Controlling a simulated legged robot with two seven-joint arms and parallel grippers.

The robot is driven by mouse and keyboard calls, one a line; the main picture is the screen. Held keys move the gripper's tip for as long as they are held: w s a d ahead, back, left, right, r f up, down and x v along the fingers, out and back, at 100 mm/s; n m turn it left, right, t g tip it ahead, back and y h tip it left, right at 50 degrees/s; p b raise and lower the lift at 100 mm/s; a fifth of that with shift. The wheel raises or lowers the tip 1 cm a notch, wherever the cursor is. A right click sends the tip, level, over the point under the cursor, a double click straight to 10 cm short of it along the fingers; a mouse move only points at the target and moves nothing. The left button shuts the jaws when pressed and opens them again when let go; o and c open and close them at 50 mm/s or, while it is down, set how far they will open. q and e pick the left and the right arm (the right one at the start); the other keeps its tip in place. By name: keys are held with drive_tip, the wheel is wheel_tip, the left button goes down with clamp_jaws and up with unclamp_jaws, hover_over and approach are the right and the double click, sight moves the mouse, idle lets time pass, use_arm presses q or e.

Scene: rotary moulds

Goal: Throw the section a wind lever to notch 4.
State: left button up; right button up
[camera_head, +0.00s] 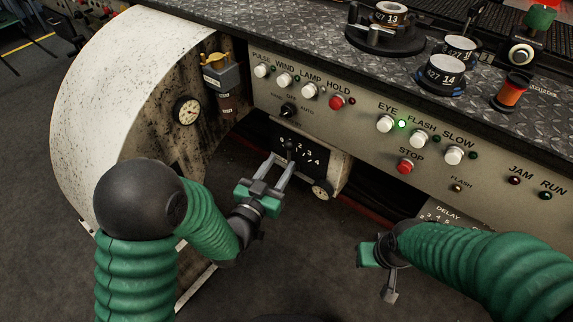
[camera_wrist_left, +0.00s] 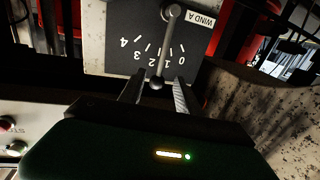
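The wind lever (camera_wrist_left: 156,84) is a thin metal rod with a dark ball knob, on a dark plate labelled WIND A (camera_wrist_left: 203,19) with numbers 0 to 4. In the left wrist view it hangs from its pivot and lies near mark 1. In the head view the dark numbered plate (camera_head: 300,150) sits low under the panel. My left gripper (camera_head: 269,170) reaches up to the lever. In the left wrist view its fingers (camera_wrist_left: 157,92) stand apart on either side of the knob, with gaps visible. My right gripper (camera_head: 378,273) hangs empty below the panel, its fingers apart.
Above the lever is a panel with a WIND button (camera_head: 284,79), a small rotary switch (camera_head: 288,109) and other buttons. A curved pale guard (camera_head: 110,90) stands at left. Open floor lies below.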

sight(288, 153)
use_arm(q)
drive_tip(key=b+x, duration=0.1)
drive_tip(key=x, duration=0.3)
drive_tip(key=shift+w+d, duration=0.15)
drive_tip(key=shift+w, duration=0.15)
clamp_jaws()
drive_tip(key=shift+w+r, duration=0.1)
drive_tip(key=shift+r, duration=0.15)
idle(0.8)
